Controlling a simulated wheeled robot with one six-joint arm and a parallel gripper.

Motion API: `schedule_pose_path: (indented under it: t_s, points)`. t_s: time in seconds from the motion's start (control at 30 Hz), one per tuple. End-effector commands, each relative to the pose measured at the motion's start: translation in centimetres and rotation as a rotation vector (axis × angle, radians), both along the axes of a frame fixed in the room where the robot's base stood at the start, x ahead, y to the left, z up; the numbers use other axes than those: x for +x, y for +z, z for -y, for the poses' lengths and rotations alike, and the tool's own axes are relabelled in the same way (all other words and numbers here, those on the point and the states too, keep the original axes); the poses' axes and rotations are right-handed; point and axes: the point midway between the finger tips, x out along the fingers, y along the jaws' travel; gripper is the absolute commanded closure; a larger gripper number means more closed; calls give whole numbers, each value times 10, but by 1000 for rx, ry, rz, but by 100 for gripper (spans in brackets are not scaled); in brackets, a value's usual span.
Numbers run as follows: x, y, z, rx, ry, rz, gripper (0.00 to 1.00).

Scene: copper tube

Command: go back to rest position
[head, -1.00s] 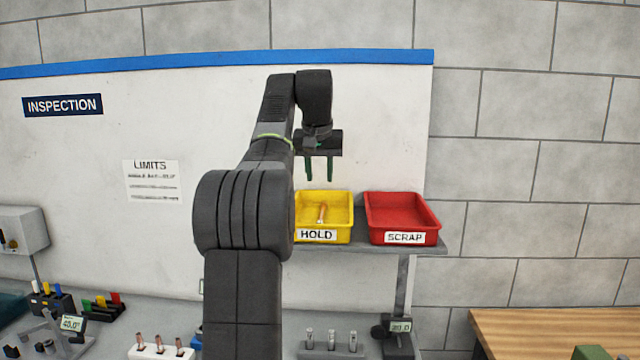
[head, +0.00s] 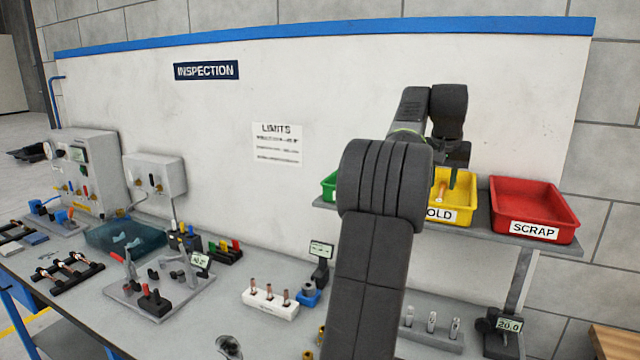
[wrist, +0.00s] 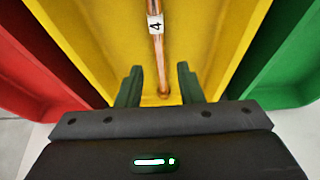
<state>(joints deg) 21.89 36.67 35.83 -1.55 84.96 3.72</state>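My gripper (wrist: 160,88) is open and empty in the wrist view, its two green fingers apart. It is above the yellow HOLD bin (wrist: 95,40). A copper tube (wrist: 159,55) with a white tag marked 4 lies in that bin, beyond and between the fingers in the picture. In the head view my arm stands in front of the shelf and hides part of the yellow bin (head: 462,208); the gripper there is mostly hidden behind my arm. The tube's end shows in the bin (head: 439,197).
The red SCRAP bin (head: 535,232) stands right of the yellow bin, and a green bin (head: 329,186) left of it, partly hidden. The bench below holds a white rack of copper tubes (head: 270,302), fixtures, a blue-green tray (head: 125,238) and small gauges. The wall board is behind.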

Motion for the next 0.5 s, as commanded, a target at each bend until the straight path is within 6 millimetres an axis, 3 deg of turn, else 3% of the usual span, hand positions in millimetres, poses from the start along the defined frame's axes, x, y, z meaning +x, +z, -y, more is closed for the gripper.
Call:
schedule_pose_path:
  t_s: [0.27,0.5]
  points:
    - [9,-34,4,0,0,0,66]
    - [9,-23,4,0,0,1,66]
